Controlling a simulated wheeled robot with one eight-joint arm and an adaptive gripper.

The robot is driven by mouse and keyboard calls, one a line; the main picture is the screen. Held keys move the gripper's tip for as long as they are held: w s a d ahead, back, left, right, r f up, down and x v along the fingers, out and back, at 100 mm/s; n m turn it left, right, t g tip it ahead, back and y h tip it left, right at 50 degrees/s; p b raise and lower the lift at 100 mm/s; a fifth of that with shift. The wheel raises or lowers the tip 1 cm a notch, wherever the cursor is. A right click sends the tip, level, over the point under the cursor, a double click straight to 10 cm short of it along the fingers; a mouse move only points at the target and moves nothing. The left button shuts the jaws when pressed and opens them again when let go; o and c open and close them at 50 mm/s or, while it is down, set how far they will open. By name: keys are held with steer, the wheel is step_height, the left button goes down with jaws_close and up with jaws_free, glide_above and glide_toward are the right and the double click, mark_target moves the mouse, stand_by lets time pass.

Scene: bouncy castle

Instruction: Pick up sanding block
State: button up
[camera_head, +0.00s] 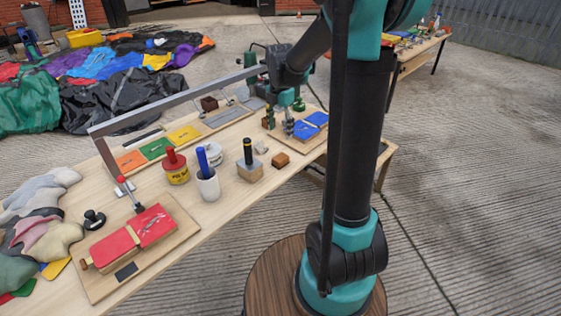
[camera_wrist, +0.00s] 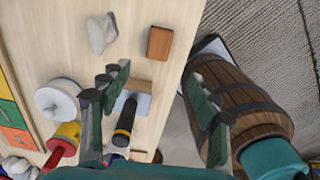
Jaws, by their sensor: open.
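A small reddish-brown block (camera_head: 280,160), which looks like the sanding block, lies flat on the wooden table near its right edge. In the wrist view, this brown block (camera_wrist: 159,43) is near the top, apart from everything around it. My gripper (camera_wrist: 160,82) is open and empty above the table, its two fingers wide apart. The block appears beyond the fingertips, roughly between them, and is untouched. In the head view, my arm's end hangs over the table's far part, partly hidden by an arm link.
A pale crumpled lump (camera_head: 261,147) lies beside the block. A black-handled tool (camera_head: 248,152) stands on a wooden base (camera_head: 250,173) nearby. The table's edge (camera_head: 237,205) is close to the block.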

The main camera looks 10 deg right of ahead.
glide_above(280, 157)
step_height(280, 157, down, 9)
steer(key=shift+s+r, duration=0.15)
steer(key=shift+w+d+f, duration=0.1)
steer(key=shift+f, duration=1.2)
steer(key=shift+w+f, duration=0.1)
steer(key=shift+f, duration=1.15)
steer(key=c, duration=1.4)
steer(key=shift+r, duration=0.1)
step_height(280, 157, up, 20)
